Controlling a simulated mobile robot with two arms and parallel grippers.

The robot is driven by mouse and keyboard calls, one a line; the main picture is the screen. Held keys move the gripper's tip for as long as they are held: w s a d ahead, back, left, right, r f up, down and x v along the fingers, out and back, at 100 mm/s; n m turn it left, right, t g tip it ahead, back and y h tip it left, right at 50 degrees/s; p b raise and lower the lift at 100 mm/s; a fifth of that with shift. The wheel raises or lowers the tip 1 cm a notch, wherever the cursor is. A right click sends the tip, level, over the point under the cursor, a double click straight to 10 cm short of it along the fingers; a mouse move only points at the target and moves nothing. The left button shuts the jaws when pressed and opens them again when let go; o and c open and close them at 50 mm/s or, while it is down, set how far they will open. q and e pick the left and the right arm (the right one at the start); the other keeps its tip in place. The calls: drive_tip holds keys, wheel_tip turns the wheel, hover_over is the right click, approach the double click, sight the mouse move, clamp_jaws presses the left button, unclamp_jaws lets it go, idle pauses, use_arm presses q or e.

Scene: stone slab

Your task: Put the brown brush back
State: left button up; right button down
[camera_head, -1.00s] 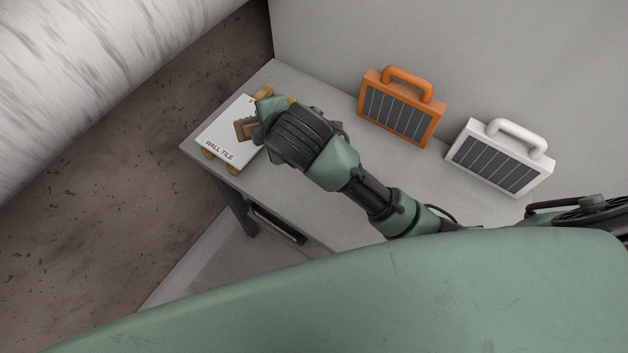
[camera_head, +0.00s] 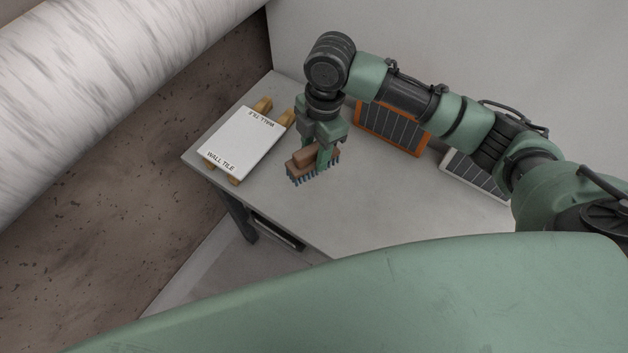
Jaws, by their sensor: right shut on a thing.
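The brown brush (camera_head: 305,172) has a brown block body with dark bluish bristles pointing down. My right gripper (camera_head: 321,154) is shut on it, pointing down over the grey table (camera_head: 350,210). The brush is to the right of the white wall tile (camera_head: 240,143). I cannot tell whether the bristles touch the table top. My left gripper is not in view.
The wall tile rests on wooden blocks (camera_head: 263,105) at the table's left end. An orange solar panel with a frame (camera_head: 424,146) and a white one (camera_head: 450,165) stand by the back wall, partly hidden by my arm. The table's front middle is clear.

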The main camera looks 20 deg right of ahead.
wheel_tip(320, 180, down, 14)
drive_tip(key=shift+r+p, duration=0.25)
drive_tip(key=shift+p, duration=0.7)
drive_tip(key=c, duration=1)
unclamp_jaws()
drive_tip(key=shift+s, duration=0.1)
drive_tip(key=shift+o, duration=0.8)
drive_tip(key=r+b, duration=0.1)
drive_tip(key=r, duration=0.2)
drive_tip(key=d+r, duration=0.1)
drive_tip(key=r, duration=0.3)
drive_tip(key=r+b, duration=0.1)
drive_tip(key=r, duration=0.2)
drive_tip(key=shift+w+d+r+b, duration=0.15)
drive_tip(key=shift+w+r+b, duration=0.15)
drive_tip(key=shift+w+b, duration=0.05)
drive_tip(key=shift+d+r, duration=0.1)
drive_tip(key=shift+r, duration=0.6)
drive_tip(key=shift+r, duration=0.1)
